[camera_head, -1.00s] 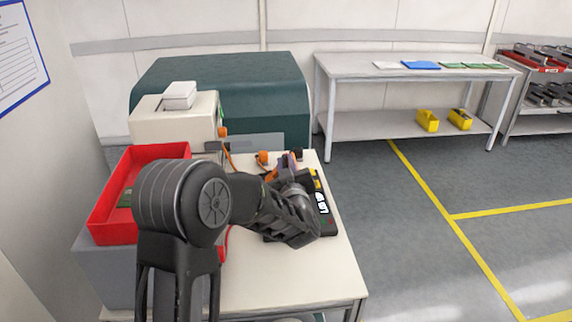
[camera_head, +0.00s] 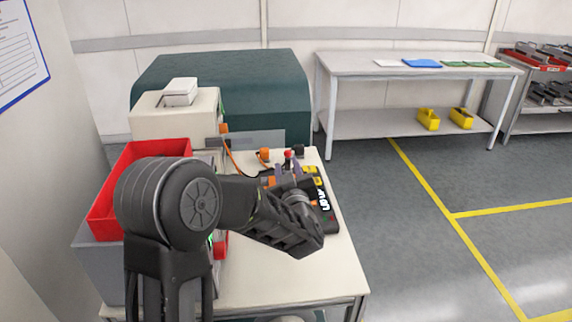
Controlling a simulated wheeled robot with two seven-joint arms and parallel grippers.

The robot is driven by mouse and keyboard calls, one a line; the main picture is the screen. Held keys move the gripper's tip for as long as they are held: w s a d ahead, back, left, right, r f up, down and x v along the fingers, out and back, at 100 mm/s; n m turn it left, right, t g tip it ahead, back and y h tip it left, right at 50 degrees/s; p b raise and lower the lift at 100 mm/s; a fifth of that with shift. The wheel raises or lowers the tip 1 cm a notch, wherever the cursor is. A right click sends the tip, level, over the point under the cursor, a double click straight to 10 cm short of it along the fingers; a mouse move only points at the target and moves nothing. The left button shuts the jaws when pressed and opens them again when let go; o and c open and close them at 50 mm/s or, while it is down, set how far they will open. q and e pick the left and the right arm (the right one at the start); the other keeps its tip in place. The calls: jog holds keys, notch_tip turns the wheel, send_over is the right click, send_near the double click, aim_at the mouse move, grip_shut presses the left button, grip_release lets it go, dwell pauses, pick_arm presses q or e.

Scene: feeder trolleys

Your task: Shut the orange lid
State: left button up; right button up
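An orange part (camera_head: 268,181), perhaps the orange lid, shows at the left side of my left gripper, by a black device (camera_head: 326,206) on the white table. My forearm and gripper hide most of it, so I cannot tell how far open it stands. My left gripper (camera_head: 285,168) is over the far part of the device, pointing away from me. Its fingers are small and partly hidden by the wrist; I cannot tell whether they are open or touching anything. My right gripper is not in view.
The white table (camera_head: 290,285) has free room at its front. A red bin (camera_head: 150,150) stands at left beside a cream machine (camera_head: 170,122). Small orange-and-black parts (camera_head: 264,155) and a red knob (camera_head: 288,154) are behind the gripper. A dark green housing (camera_head: 265,85) stands behind.

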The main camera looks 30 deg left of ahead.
pick_arm(q)
jog(key=v, duration=0.4)
jog(key=shift+s+d+b, duration=0.1)
jog(key=shift+s+b, duration=0.05)
jog(key=shift+b, duration=0.15)
